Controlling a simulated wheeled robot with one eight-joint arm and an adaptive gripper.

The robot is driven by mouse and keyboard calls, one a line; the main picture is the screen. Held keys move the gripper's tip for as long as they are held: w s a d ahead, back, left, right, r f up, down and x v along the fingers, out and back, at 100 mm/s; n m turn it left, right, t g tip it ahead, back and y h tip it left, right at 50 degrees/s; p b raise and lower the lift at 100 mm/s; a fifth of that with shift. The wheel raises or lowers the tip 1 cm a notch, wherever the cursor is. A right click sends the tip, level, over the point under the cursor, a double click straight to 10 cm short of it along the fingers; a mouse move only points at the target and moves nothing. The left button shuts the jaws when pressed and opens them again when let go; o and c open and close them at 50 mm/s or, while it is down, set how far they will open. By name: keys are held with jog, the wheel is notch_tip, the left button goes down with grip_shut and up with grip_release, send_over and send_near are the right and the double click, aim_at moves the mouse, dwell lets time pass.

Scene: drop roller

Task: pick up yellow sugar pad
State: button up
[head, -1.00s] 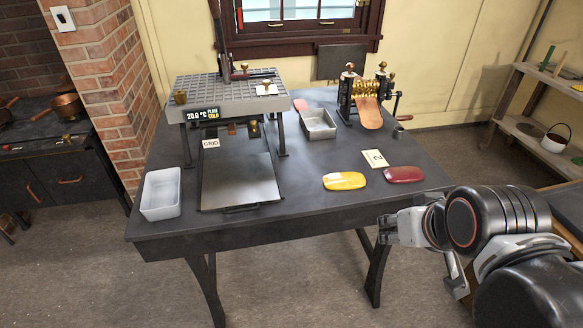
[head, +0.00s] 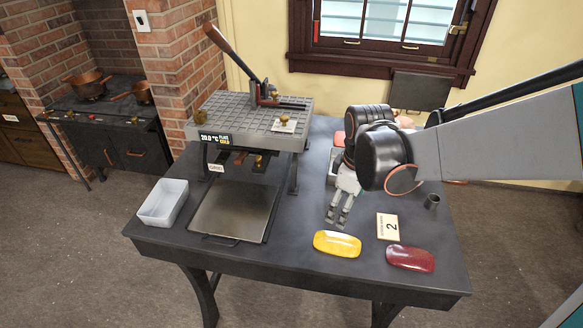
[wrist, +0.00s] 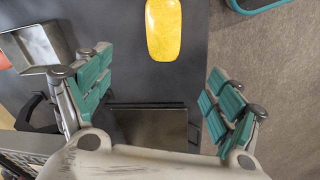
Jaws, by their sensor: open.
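The yellow sugar pad (head: 337,243) is a glossy rounded slab lying flat near the front edge of the dark table (head: 300,266). It also shows at the top of the wrist view (wrist: 164,29), beyond my fingers and not between them. My gripper (head: 339,221) is above the table, just behind the yellow pad in the head view, with fingers pointing down. In the wrist view its teal-padded fingers (wrist: 164,98) are spread wide with nothing between them.
A press (head: 252,122) with a flat plate (head: 233,211) and a white tray (head: 163,203) stand to the left.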

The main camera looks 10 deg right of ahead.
notch_tip(320, 180, down, 3)
jog(key=w+n+g+p, duration=0.1)
jog(key=w+n+p, duration=0.1)
jog(key=n, duration=0.1)
jog(key=b, duration=0.3)
send_over(337, 242)
jog(key=shift+g, duration=0.3)
jog(key=f, duration=0.9)
jog(key=shift+w+a+f, duration=0.25)
jog(key=shift+w, duration=0.15)
jog(key=shift+s+d+f+b, duration=0.15)
jog(key=shift+f+b, duration=0.3)
jog(key=shift+f, duration=0.45)
jog(key=shift+s+d+f+b, duration=0.1)
jog(key=shift+f+b, duration=0.35)
jog(key=shift+f, duration=0.45)
jog(key=shift+s+d+f+b, duration=0.15)
jog(key=shift+f+b, duration=0.3)
jog(key=shift+f, duration=0.45)
jog(key=shift+a+r, duration=0.1)
jog(key=c, duration=1.3)
